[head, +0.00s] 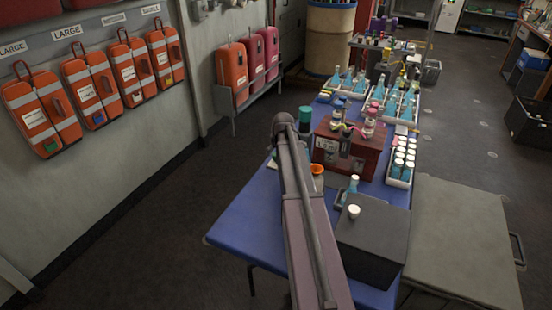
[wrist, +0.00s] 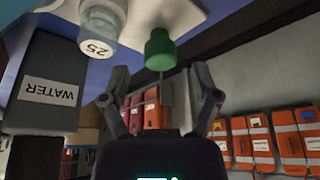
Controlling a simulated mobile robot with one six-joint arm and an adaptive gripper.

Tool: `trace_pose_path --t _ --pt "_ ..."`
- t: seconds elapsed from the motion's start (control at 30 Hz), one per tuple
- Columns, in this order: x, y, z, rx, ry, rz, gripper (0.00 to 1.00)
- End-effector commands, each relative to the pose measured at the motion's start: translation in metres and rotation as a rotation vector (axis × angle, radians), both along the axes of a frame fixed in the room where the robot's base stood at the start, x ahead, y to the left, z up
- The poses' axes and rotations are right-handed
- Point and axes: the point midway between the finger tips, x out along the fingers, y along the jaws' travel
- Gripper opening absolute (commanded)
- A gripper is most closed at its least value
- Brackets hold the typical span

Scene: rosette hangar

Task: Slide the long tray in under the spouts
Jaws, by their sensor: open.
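My gripper (wrist: 160,78) is open in the wrist view, its two fingers apart. A green-capped piece (wrist: 160,48) shows between and beyond the fingertips; I cannot tell whether they touch it. A white surface (wrist: 185,12) lies behind it. In the head view my arm hides the gripper; a green cylinder (head: 305,114) shows beside the arm's far end. A long white tray (head: 403,183) with several white-capped bottles lies along the table's right side. A red-brown box (head: 327,148) carries small bottles. I cannot make out which parts are the spouts, or which tray is meant.
The blue table (head: 246,222) has bare cloth at its left front. A dark grey box (head: 375,238) stands at its right front; a grey bench (head: 462,238) is beside it. In the wrist view, a container labelled WATER (wrist: 52,95) and a bottle marked 25 (wrist: 100,22) are close.

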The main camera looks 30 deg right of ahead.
Motion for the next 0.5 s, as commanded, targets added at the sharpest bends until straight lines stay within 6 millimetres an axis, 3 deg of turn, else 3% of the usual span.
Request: trace_pose_path --t 0.2,0.5 --pt "0.0052 -0.0013 -0.0139 0.0 0.0 0.0 0.79" --pt "0.0071 -0.001 -0.0165 0.0 0.0 0.001 0.79"
